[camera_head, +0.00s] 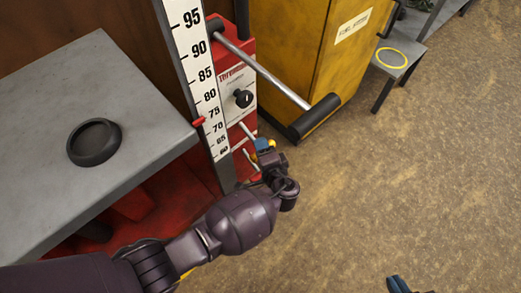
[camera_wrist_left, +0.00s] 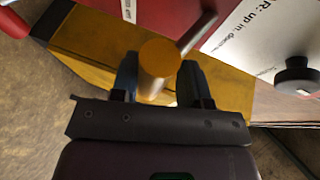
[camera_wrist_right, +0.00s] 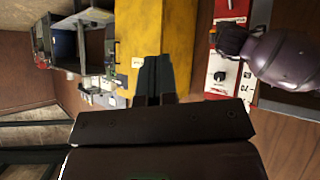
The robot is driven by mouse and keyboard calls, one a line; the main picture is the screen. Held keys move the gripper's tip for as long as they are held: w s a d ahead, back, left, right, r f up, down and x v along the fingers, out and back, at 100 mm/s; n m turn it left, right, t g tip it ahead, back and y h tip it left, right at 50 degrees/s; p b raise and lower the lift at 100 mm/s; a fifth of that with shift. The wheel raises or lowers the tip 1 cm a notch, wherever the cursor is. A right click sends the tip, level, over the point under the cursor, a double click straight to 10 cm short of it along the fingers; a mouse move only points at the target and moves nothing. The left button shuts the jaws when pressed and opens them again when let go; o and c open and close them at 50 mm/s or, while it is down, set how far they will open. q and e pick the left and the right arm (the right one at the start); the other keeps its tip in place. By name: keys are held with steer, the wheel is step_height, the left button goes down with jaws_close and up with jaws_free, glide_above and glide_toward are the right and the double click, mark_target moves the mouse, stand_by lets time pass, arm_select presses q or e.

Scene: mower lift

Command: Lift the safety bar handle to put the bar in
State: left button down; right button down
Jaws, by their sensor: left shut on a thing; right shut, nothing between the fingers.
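A handle with a yellow round end (camera_wrist_left: 160,58) stands between the blue fingers of my left gripper (camera_wrist_left: 158,82) in the left wrist view. A metal rod runs from it toward the red panel. In the head view my left gripper (camera_head: 263,145) is shut on this handle low on the red lift column (camera_head: 236,55), below the black knob (camera_head: 243,98). My arm and fingers hide part of the handle. The safety bar itself cannot be made out clearly. My right gripper (camera_head: 397,285) is at the bottom edge, shut and empty; its closed fingers show in the right wrist view (camera_wrist_right: 156,75).
A grey platform (camera_head: 75,110) with a black ring (camera_head: 94,142) is left of the numbered scale (camera_head: 203,80). A metal bar with a black grip (camera_head: 315,117) juts out above my left gripper. A yellow cabinet (camera_head: 290,45) stands behind.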

arm_select(q)
steer(key=r+g+p, duration=0.1)
steer(key=r+g+h+p, duration=0.1)
steer(key=shift+s+d+r+n, duration=0.2)
steer(key=shift+r+n, duration=0.15)
steer(key=shift+n, duration=0.05)
steer(key=shift+r+p, duration=0.15)
steer(key=shift+p, duration=0.25)
arm_select(e)
steer(key=shift+s+d+r+m, duration=0.35)
steer(key=shift+s+d+m, duration=0.05)
steer(key=shift+s+m, duration=0.1)
arm_select(q)
steer(key=shift+a+r, duration=0.15)
steer(key=c, duration=0.8)
jaws_free()
steer(key=shift+r, duration=0.15)
arm_select(e)
steer(key=shift+d, duration=0.1)
